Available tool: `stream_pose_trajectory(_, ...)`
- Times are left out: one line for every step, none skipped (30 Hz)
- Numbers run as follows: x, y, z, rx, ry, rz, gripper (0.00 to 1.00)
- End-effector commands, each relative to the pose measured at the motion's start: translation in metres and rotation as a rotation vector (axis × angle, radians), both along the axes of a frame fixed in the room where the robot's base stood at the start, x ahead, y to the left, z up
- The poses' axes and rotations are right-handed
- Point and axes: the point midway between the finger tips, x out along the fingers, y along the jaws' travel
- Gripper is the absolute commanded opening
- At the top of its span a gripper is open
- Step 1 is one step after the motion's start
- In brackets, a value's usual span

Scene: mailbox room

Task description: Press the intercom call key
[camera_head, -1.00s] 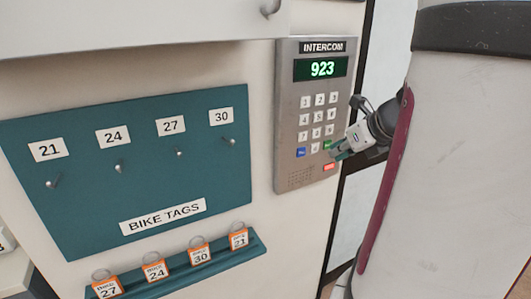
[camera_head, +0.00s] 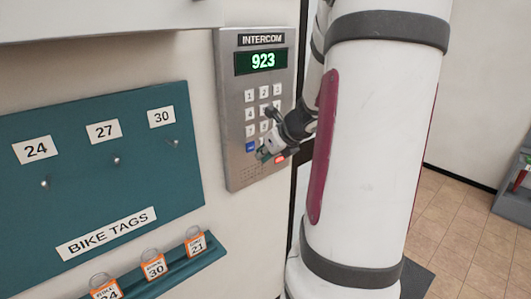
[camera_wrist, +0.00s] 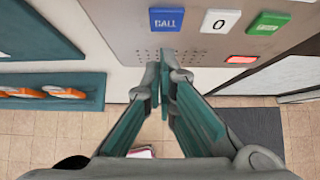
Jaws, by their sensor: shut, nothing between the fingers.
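The grey intercom panel (camera_head: 232,165) is on the wall, with a green display (camera_head: 261,61) reading 923. Its blue call key (camera_head: 251,147) is at the lower left of the keypad; the wrist view shows the key (camera_wrist: 166,19) with white lettering. My gripper (camera_head: 263,155) is shut and empty, just right of and slightly below the blue key in the head view. In the wrist view the fingertips (camera_wrist: 166,62) appear below the blue key, over the speaker holes. I cannot tell whether they touch the panel. My gripper and arm hide some right-hand keys in the head view.
The zero key (camera_wrist: 220,21), green key (camera_wrist: 267,23) and lit red key (camera_wrist: 241,59) are close to the right of the blue key. A teal bike tags board (camera_head: 100,185) hangs left, with a tag ledge (camera_head: 170,275) below. Open tiled floor (camera_head: 465,225) lies right.

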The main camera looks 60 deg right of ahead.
Motion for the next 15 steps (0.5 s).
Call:
stream_pose_trajectory(0.006,-0.001,0.001,0.002,-0.001,0.001,0.0)
stream_pose_trajectory(0.009,-0.002,0.001,0.002,0.0,0.001,0.0)
stream_pose_trajectory(0.013,-0.004,0.001,0.001,0.0,-0.001,0.0)
stream_pose_trajectory(0.015,-0.004,0.001,0.0,0.0,0.0,0.0)
stream_pose_trajectory(0.017,-0.004,0.001,0.001,0.0,0.0,0.0)
stream_pose_trajectory(0.019,-0.005,0.001,0.001,0.0,0.0,0.0)
stream_pose_trajectory(0.021,-0.005,0.001,0.001,0.0,-0.001,0.0)
stream_pose_trajectory(0.022,-0.006,0.001,0.001,0.0,-0.001,0.0)
stream_pose_trajectory(0.022,-0.006,0.001,0.0,0.0,-0.001,0.0)
stream_pose_trajectory(0.023,-0.006,0.001,0.0,0.0,-0.001,0.0)
stream_pose_trajectory(0.023,-0.006,0.001,0.0,0.0,-0.001,0.0)
stream_pose_trajectory(0.023,-0.006,0.001,0.0,0.0,-0.001,0.0)
stream_pose_trajectory(0.023,-0.006,0.001,0.0,0.0,-0.001,0.0)
stream_pose_trajectory(0.023,-0.006,0.001,0.0,0.0,-0.001,0.0)
stream_pose_trajectory(0.023,-0.006,0.001,0.0,0.0,-0.001,0.0)
